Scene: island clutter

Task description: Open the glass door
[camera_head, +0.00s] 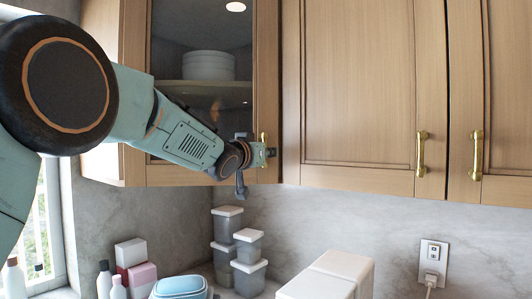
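The glass door (265,60) belongs to a wooden wall cabinet at the upper left and looks shut. White plates (208,66) show on a shelf behind its pane. Its brass handle (263,138) is on the right part of the frame, partly hidden by my gripper. My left gripper (258,157) is at the handle's lower part, in front of the door's lower right corner. I cannot tell whether its fingers touch or grip the handle. My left arm covers part of the lower pane. My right gripper is not in view.
Wooden cabinet doors with brass handles (421,153) stand to the right. Below are stacked grey containers (249,277), a blue-lidded box (181,287), bottles (104,280) and a white appliance (330,278). A window is at the left. The wall under the right cabinets is mostly clear.

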